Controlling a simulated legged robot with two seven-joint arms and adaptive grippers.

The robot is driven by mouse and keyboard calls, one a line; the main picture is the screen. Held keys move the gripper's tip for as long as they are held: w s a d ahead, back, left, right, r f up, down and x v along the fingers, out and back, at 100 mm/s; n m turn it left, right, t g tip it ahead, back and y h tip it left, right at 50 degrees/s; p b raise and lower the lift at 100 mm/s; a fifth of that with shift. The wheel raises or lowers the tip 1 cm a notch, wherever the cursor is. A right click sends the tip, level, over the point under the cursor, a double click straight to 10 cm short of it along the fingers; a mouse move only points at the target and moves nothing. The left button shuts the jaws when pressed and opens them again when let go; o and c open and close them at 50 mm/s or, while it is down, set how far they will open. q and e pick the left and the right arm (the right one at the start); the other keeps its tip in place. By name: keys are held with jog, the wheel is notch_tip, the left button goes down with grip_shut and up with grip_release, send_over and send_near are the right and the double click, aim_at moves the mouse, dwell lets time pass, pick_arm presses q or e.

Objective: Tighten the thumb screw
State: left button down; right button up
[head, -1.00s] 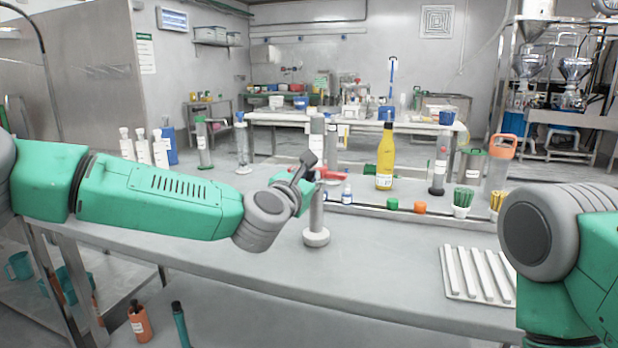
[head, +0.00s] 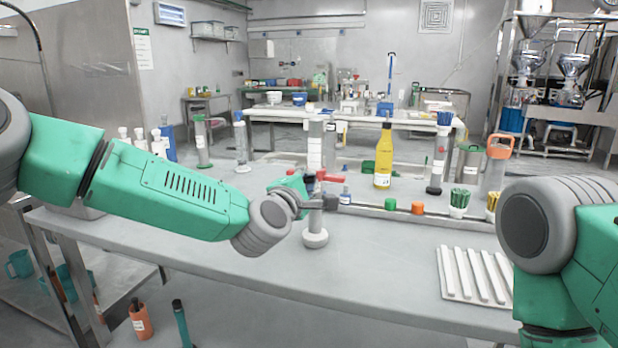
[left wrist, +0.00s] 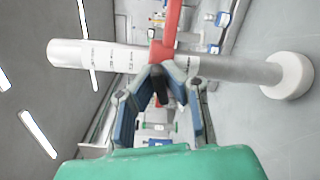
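An upright grey cylinder grinder (head: 315,220) with a round white foot (head: 315,238) stands on the bench; it lies sideways in the left wrist view (left wrist: 230,68). A red arm (head: 331,176) sticks out from it, and it also shows in the left wrist view (left wrist: 172,22). My left gripper (head: 312,190) is at the grinder's side. In the left wrist view its blue-padded fingers (left wrist: 160,76) close around a dark thumb screw (left wrist: 159,85) below the red arm. The exact contact is partly hidden. My right gripper is out of view; only its arm shows.
A yellow bottle (head: 384,160), a green cap (head: 390,205) and an orange cap (head: 417,207) stand behind and right of the grinder. A white ribbed tray (head: 474,275) lies at the right. The bench front between grinder and tray is clear.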

pick_arm(q)
jog(key=shift+f+m+p, duration=0.15)
jog(key=shift+m+p, duration=0.25)
jog(key=shift+m, duration=1.3)
jog(key=shift+f, duration=0.1)
jog(key=c, duration=1.6)
grip_release()
jog(key=shift+d, duration=0.1)
jog(key=shift+c, duration=0.2)
jog(key=shift+s, duration=0.2)
jog(key=v, duration=1.1)
jog(key=shift+s+a, duration=0.2)
jog(key=shift+a, duration=0.05)
